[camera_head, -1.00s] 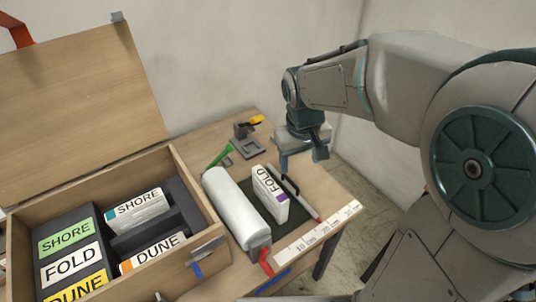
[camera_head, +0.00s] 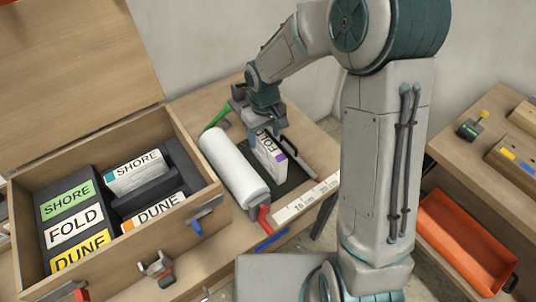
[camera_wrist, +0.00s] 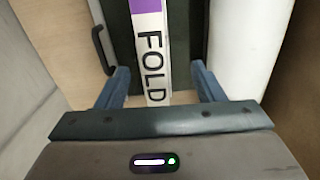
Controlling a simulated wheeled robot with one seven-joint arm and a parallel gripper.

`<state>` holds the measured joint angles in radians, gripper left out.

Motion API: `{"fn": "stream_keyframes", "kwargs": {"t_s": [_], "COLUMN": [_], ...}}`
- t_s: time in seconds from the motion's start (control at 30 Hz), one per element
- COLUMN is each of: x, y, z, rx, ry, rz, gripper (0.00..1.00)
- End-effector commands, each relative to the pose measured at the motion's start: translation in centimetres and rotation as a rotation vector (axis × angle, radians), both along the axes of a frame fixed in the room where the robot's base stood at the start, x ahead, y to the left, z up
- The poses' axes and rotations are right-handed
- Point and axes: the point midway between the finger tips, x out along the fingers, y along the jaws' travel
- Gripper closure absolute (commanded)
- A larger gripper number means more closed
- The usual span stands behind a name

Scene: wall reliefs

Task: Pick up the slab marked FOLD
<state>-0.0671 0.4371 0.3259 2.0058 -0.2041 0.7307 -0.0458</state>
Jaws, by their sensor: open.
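The slab marked FOLD (camera_head: 269,158) is white with a purple patch and stands upright on its narrow side on a dark mat (camera_head: 290,174). In the wrist view the slab (camera_wrist: 151,50) lies between my two blue fingers, with a gap on both sides. My gripper (camera_head: 267,135) is open above the far end of the slab. In the wrist view my gripper (camera_wrist: 162,85) points down along it. The fingers hide part of the slab in the head view.
A white roll (camera_head: 234,168) lies close left of the slab. A black handle (camera_head: 288,142) is close on the other side. A wooden box (camera_head: 186,136) with SHORE, FOLD and DUNE labels stands left. A ruler strip (camera_head: 305,199) marks the front edge. An orange tray (camera_head: 466,240) is at right.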

Motion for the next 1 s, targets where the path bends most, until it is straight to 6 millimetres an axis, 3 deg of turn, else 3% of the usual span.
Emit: {"fn": "stream_keyframes", "kwargs": {"t_s": [0.23,0.5,0.83,0.87,1.0], "x": [-0.1,-0.2,-0.1,-0.1,-0.1], "y": [-0.2,-1.0,-1.0,-1.0,-1.0], "z": [-1.8,-5.6,-6.3,-6.3,-6.3], "rx": [-0.001,-0.001,0.000,0.000,0.000], "ry": [0.001,0.001,-0.001,-0.001,-0.001], "rz": [0.000,0.001,0.000,0.000,0.000], "gripper": [0.38,0.38,0.38,0.44,0.83]}}
